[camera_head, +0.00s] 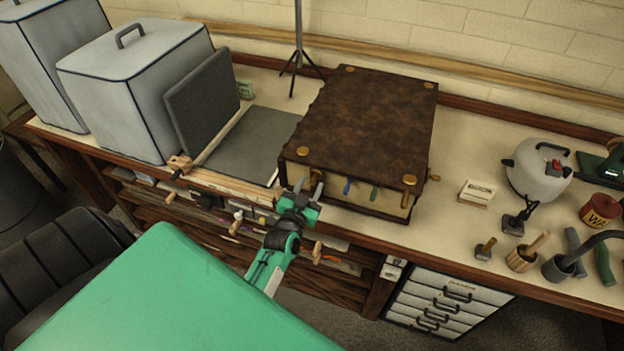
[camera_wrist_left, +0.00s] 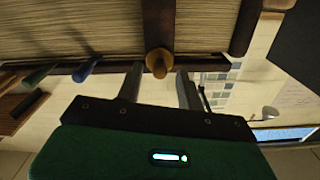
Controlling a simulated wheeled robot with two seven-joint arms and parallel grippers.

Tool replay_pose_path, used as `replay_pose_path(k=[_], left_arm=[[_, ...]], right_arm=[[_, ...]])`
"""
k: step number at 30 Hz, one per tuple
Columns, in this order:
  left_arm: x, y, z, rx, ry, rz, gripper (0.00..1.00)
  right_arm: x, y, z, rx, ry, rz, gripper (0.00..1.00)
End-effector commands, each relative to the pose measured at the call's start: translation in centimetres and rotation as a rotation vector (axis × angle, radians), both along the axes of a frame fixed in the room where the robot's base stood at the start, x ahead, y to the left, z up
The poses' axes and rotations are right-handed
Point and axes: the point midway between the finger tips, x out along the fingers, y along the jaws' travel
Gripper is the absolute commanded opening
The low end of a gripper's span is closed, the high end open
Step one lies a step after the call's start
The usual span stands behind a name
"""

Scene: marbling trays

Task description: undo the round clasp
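A big brown leather-covered book or box (camera_head: 365,115) lies on the bench, with round brass studs on its top corners. Its front shows a pale striped side (camera_wrist_left: 70,25) in the left wrist view. A round brass clasp (camera_wrist_left: 158,62) stands out from the dark strap on that front. My left gripper (camera_head: 309,188) is at the near left corner of the front, fingers pointing at it. The left wrist view shows its two fingers (camera_wrist_left: 160,88) apart, one on each side of the clasp; I cannot tell whether they touch it. My right gripper is not in view.
A blue tab (camera_head: 347,187) and a green tab (camera_head: 375,193) hang at the front, right of the gripper. Grey bins (camera_head: 140,85) and a dark slab (camera_head: 262,143) are to the left. A kettle (camera_head: 538,170) and small tools stand to the right. Drawers (camera_head: 440,300) are below.

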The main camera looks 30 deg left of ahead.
Motion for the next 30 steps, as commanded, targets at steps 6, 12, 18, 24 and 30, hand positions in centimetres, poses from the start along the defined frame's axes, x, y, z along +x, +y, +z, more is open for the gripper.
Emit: replay_pose_path(k=[6,12,18,24,30], left_arm=[[1.7,0.4,0.0,0.0,0.0,0.0,0.38],[1.9,0.5,0.0,0.0,-0.001,0.0,0.38],[1.9,0.4,0.0,0.0,0.0,0.0,0.24],[1.9,0.4,0.0,0.0,0.0,0.0,0.0],[1.8,0.4,-0.1,0.001,-0.004,0.0,0.0]], right_arm=[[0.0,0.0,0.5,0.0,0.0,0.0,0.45],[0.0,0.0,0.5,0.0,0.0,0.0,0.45],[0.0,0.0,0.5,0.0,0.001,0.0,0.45],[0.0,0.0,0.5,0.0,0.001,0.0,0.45],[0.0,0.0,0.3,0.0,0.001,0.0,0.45]])
